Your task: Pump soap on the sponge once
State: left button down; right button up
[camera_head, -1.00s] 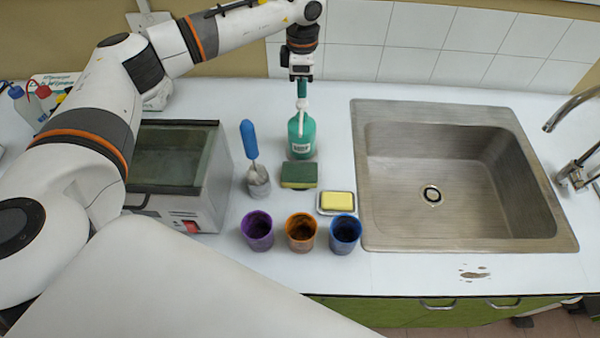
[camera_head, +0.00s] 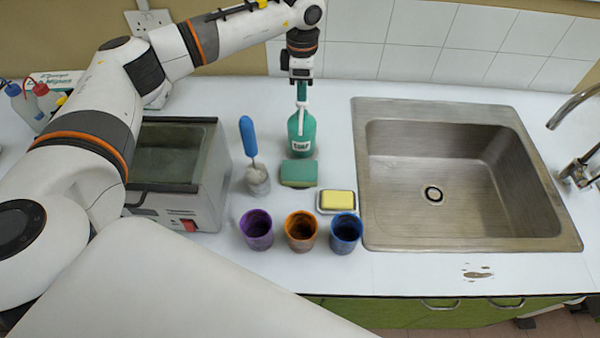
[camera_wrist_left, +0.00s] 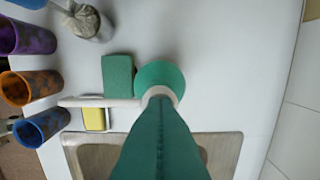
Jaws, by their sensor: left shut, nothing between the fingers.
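A green soap bottle (camera_head: 301,140) with a white pump head and spout (camera_head: 302,113) stands upright on the counter. My left gripper (camera_head: 302,92) is directly above it, shut and empty, with its green fingertips at the pump head; I cannot tell how hard they press. In the left wrist view, the shut fingers (camera_wrist_left: 158,125) cover part of the bottle (camera_wrist_left: 160,74). The sponge (camera_head: 298,173), green on top, lies in front of the bottle; it also shows in the wrist view (camera_wrist_left: 118,75), near the spout. My right gripper is not in view.
Purple (camera_head: 256,231), orange (camera_head: 300,232) and blue (camera_head: 345,234) cups stand in front. A yellow soap bar (camera_head: 338,200) lies on a small dish. A blue-handled tool in a holder (camera_head: 257,181) and a metal bath (camera_head: 178,206) are left; the sink (camera_head: 545,222) is right.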

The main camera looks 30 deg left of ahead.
pick_arm(q)
jog(key=shift+s+f+b, duration=0.1)
jog(key=shift+f+b, duration=0.35)
jog(key=shift+f, duration=0.3)
jog(key=shift+r, duration=0.15)
jog(key=shift+r+p, duration=0.65)
jog(key=shift+r, duration=0.05)
jog(key=shift+r+p, duration=0.3)
jog(key=shift+r, duration=0.4)
notch_tip(320, 180, up, 6)
jog(key=p, duration=0.3)
